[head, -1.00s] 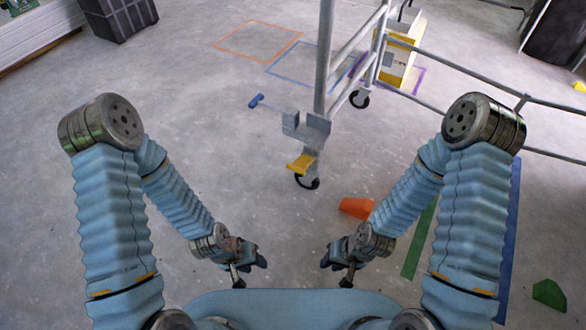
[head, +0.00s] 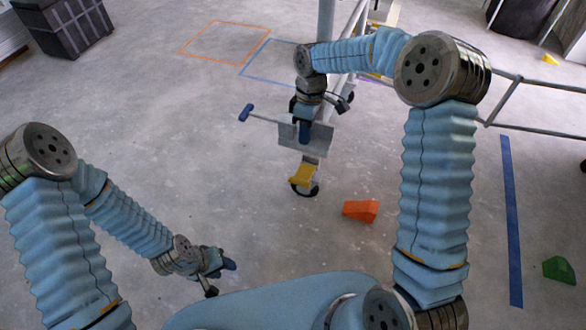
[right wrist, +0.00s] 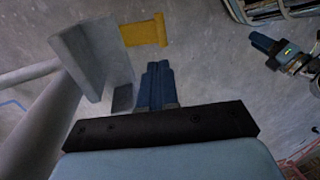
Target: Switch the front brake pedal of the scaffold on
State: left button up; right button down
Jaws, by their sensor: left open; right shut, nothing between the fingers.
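The scaffold's grey post (head: 325,20) rises behind my right arm in the head view. At its foot are a grey bracket (head: 318,140), a yellow brake pedal (head: 302,175) and a dark caster wheel (head: 308,190). My right gripper (head: 304,132) is shut and empty, pointing down in front of the bracket, above the pedal. In the right wrist view its blue fingers (right wrist: 157,85) are together, with the yellow pedal (right wrist: 145,31) beyond them and the bracket (right wrist: 95,50) to the left. Whether it touches the bracket is unclear. My left gripper (head: 228,264) is open and empty, low over the floor.
A blue-handled bar (head: 246,112) sticks out left of the bracket. An orange wedge (head: 361,210) lies right of the wheel, and a green block (head: 560,270) lies farther right. A dark crate (head: 65,30) stands at back left. The floor at left centre is clear.

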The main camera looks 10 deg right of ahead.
aim_at(300, 180)
jog(key=shift+f, duration=0.1)
jog(key=f, duration=0.4)
jog(key=s+a+f, duration=0.1)
jog(key=f, duration=0.4)
jog(key=s+f, duration=0.1)
jog(key=f, duration=0.3)
jog(key=shift+s+a+f+b, duration=0.2)
jog(key=shift+a+f+b, duration=0.05)
jog(key=shift+f+b, duration=0.15)
jog(key=shift+s+a+f+b, duration=0.15)
jog(key=shift+f+b, duration=0.2)
jog(key=shift+b, duration=0.35)
notch_tip(300, 180, down, 7)
jog(key=s+a+t+h+b, duration=0.1)
jog(key=s+t+h+b, duration=0.1)
jog(key=b, duration=1)
jog(key=shift+a+t, duration=0.15)
jog(key=shift+t, duration=0.55)
jog(key=shift+w+f, duration=0.1)
